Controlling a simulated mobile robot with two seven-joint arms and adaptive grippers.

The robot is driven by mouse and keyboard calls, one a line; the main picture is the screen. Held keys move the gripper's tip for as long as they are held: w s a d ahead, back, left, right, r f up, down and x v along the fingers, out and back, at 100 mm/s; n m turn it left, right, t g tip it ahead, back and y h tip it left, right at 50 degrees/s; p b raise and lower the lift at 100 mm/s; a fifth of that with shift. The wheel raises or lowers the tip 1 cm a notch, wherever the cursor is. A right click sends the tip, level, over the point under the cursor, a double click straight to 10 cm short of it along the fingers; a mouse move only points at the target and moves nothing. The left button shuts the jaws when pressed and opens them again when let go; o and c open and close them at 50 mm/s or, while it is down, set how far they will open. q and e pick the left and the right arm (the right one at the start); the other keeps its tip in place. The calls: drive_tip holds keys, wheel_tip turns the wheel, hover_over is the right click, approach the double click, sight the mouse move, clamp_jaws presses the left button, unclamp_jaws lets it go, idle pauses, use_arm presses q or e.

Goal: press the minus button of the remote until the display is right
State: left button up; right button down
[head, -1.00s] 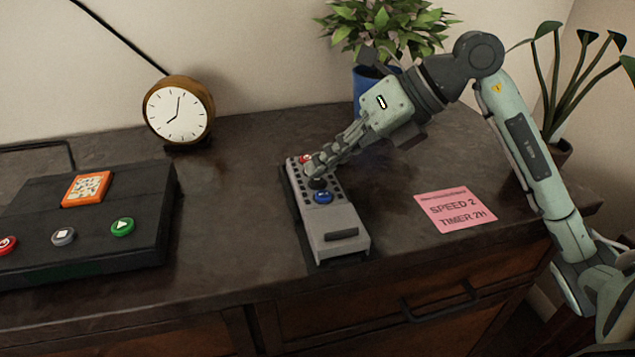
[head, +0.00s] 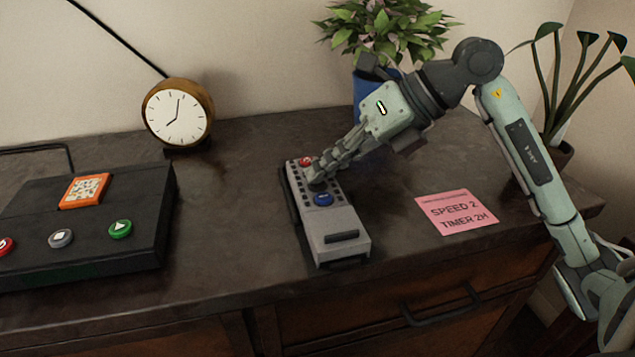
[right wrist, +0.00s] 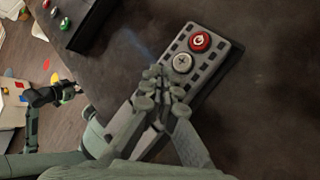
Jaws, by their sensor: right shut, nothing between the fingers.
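The grey remote (head: 337,222) lies on the dark top in the head view, with a red button (head: 305,161) at its far end and a blue one (head: 323,199) nearer. In the right wrist view the red power button (right wrist: 201,41) and a grey plus button (right wrist: 183,62) show. My right gripper (head: 318,176) is shut and empty, its fingertips over the remote between the red and blue buttons. They hide what lies beneath, and contact cannot be told. No minus sign or readable display shows. My left gripper (right wrist: 72,90) is small at the left of the right wrist view.
A pink note (head: 457,212) reading "SPEED 2 TIMER 2H" lies right of the remote. A black box (head: 140,215) with round buttons and an orange patterned panel (head: 85,190) stands at left. A clock (head: 178,112) and a plant in a blue pot (head: 362,90) stand behind.

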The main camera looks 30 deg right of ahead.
sight(323, 185)
drive_tip(key=shift+f, duration=0.15)
idle(0.4)
drive_tip(key=shift+r+p, duration=0.55)
drive_tip(key=shift+r, duration=0.35)
drive_tip(key=shift+r, duration=0.1)
wheel_tip(323, 185, up, 5)
drive_tip(key=p, duration=0.3)
drive_tip(key=shift+p, duration=0.35)
